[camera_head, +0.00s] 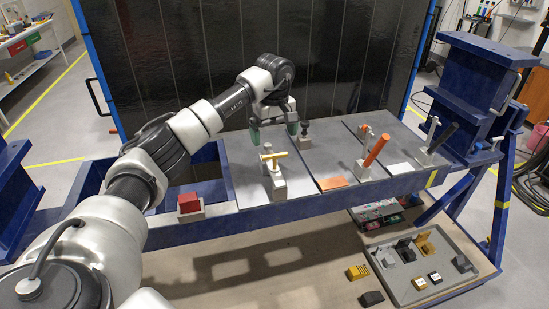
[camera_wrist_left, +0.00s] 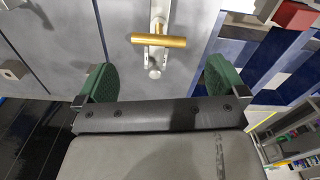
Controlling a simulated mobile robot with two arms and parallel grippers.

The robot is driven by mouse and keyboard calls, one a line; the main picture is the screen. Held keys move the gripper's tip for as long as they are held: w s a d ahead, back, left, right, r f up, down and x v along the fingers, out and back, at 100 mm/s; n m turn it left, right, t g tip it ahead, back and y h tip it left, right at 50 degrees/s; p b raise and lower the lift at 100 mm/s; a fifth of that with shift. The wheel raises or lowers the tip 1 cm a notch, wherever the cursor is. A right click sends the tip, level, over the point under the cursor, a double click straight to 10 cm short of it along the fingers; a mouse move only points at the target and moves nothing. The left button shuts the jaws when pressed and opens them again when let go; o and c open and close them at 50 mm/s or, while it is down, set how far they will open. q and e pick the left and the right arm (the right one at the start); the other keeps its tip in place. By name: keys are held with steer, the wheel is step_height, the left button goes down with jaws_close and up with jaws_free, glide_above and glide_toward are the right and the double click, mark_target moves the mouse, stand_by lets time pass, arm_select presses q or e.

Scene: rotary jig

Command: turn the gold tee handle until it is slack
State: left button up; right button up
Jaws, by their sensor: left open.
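The gold tee handle (camera_head: 275,155) lies crosswise on top of a small metal fixture (camera_head: 278,188) on the grey bench plate. In the left wrist view the gold handle (camera_wrist_left: 172,41) is a short bar on a silver stem, running roughly level across the picture. My left gripper (camera_head: 273,130) has green finger pads spread wide, with nothing between them. It is behind the handle in the head view. In the left wrist view the handle lies ahead of the open fingertips (camera_wrist_left: 160,66), between their lines and apart from both. My right gripper is out of view.
A red block (camera_head: 188,202) on a grey base stands at the left. An orange-handled fixture (camera_head: 376,151) and a black-handled one (camera_head: 442,138) stand to the right. A dark knob on a post (camera_head: 304,130) is close beside my left gripper. A parts tray (camera_head: 407,292) is below.

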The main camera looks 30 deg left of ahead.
mark_target(275, 154)
arm_select(q)
step_height(275, 154, down, 8)
steer(key=p, duration=0.3)
steer(key=shift+f, duration=0.15)
steer(key=shift+w+f, duration=0.1)
steer(key=shift+f, duration=0.35)
steer(key=shift+c, duration=0.5)
steer(key=c, duration=0.5)
